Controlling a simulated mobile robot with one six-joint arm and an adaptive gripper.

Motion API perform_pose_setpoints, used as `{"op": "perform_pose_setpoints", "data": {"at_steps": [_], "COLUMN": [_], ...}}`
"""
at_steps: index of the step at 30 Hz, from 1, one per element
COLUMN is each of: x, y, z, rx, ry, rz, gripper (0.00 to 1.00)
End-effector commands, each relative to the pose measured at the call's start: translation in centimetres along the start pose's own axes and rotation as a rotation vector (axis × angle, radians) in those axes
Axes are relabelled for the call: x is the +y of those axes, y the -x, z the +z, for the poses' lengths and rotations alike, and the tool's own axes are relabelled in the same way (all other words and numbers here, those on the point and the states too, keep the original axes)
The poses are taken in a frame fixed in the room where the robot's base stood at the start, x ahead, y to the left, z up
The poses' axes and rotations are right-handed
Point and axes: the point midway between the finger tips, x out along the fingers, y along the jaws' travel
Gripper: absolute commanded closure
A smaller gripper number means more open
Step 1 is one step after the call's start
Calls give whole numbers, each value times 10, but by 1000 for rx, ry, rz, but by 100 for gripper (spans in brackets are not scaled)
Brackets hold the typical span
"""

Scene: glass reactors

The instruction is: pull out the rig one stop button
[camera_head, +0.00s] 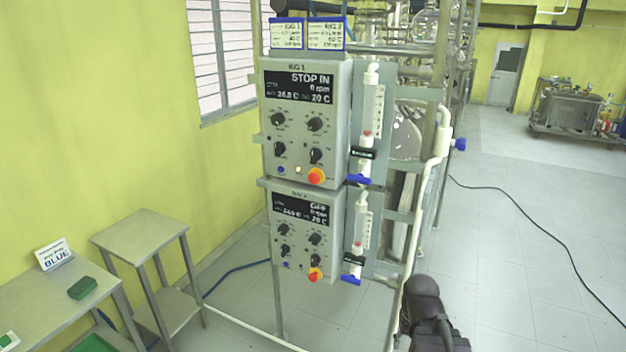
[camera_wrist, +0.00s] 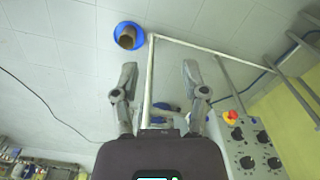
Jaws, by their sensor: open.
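The rig one control box (camera_head: 340,85) is the upper grey panel on the frame. Its display (camera_head: 300,87) reads "STOP IN" and 0 rpm. Its stop button (camera_head: 316,176) is a red-orange knob on a yellow base at the panel's lower right. The rig two box (camera_head: 322,200) hangs below, its display reading "OFF", with a similar stop button (camera_head: 315,274). In the wrist view my gripper (camera_wrist: 160,80) is open and empty, apart from the panels. A red button (camera_wrist: 232,117) on a panel shows to its right; I cannot tell which rig it belongs to.
Flow tubes (camera_head: 371,110) with blue valves stand right of the panels, beside a white pipe (camera_head: 430,165). A metal bench (camera_head: 105,280) and stand (camera_head: 140,233) are at left. A black cable (camera_head: 545,215) crosses the open floor at right. A blue bucket-like thing (camera_wrist: 117,34) shows in the wrist view.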

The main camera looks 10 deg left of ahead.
Motion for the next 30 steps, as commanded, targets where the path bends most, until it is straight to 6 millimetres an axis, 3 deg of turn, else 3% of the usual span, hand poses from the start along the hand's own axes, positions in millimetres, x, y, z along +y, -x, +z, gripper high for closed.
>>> {"op": "perform_pose_setpoints", "data": {"at_steps": [1,4,5,10,14,23,30], "x": [0,0,0,-2,-7,-32,-88], "y": [0,0,0,3,8,45,97], "z": [0,-1,-2,-15,-37,-124,-196], "rx": [0,1,2,23,56,145,157], "ry": [0,3,7,73,191,673,1115], "rz": [0,2,5,55,149,537,929], "gripper": [43,13,8,8,8,8,8]}}
